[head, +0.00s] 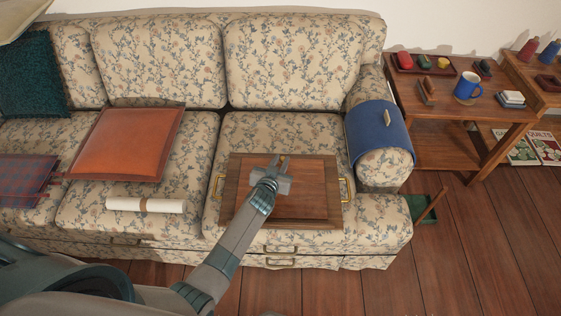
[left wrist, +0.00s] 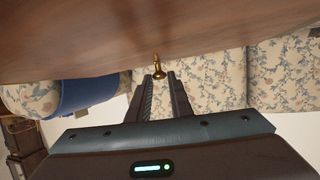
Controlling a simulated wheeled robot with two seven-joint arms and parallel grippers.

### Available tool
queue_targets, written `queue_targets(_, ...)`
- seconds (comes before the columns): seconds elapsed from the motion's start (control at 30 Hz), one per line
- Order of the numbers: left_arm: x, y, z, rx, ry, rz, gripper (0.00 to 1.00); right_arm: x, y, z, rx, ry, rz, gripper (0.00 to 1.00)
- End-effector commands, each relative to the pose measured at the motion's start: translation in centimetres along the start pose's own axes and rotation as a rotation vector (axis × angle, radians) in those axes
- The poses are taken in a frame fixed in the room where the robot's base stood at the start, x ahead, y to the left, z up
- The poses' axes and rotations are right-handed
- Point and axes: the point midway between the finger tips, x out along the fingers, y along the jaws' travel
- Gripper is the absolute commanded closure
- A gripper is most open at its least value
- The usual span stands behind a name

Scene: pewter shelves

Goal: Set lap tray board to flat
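The wooden lap tray (head: 234,190) with brass side handles rests on the right seat cushion of the floral sofa. Its reddish-brown board (head: 308,195) shows inside the frame; I cannot tell its exact tilt. My left gripper (head: 281,163) is over the far part of the board and hides some of it. In the left wrist view, a brass knob (left wrist: 157,66) is at the edge of a wooden surface (left wrist: 110,35). The left gripper's fingers (left wrist: 161,76) are a little apart, with the knob at their tips. My right gripper is not in view.
A blue cover (head: 375,135) lies over the sofa arm to the right of the tray. An orange cushion (head: 127,143) and a rolled paper (head: 170,206) are to the left. A wooden side table (head: 440,125) with a blue mug (head: 468,86) stands at the right.

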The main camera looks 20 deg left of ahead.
Motion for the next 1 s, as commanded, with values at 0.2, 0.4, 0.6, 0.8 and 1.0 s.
queue_targets(0.2, 0.0, -0.1, 0.3, 0.001, -0.006, -0.002, 0.63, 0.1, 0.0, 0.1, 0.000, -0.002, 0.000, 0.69)
queue_targets(0.4, -0.1, -0.1, 0.2, 0.000, -0.004, -0.001, 0.63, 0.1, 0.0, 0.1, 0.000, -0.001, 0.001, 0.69)
queue_targets(0.6, -1.0, -0.1, 0.3, 0.000, -0.004, -0.001, 0.63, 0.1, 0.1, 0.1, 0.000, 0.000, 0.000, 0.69)
queue_targets(0.8, -3.4, -0.1, 0.1, 0.000, -0.003, -0.001, 0.63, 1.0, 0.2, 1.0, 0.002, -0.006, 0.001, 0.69)
queue_targets(1.0, -7.2, -0.1, 0.2, 0.000, -0.005, -0.001, 0.63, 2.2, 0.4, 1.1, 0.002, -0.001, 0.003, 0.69)
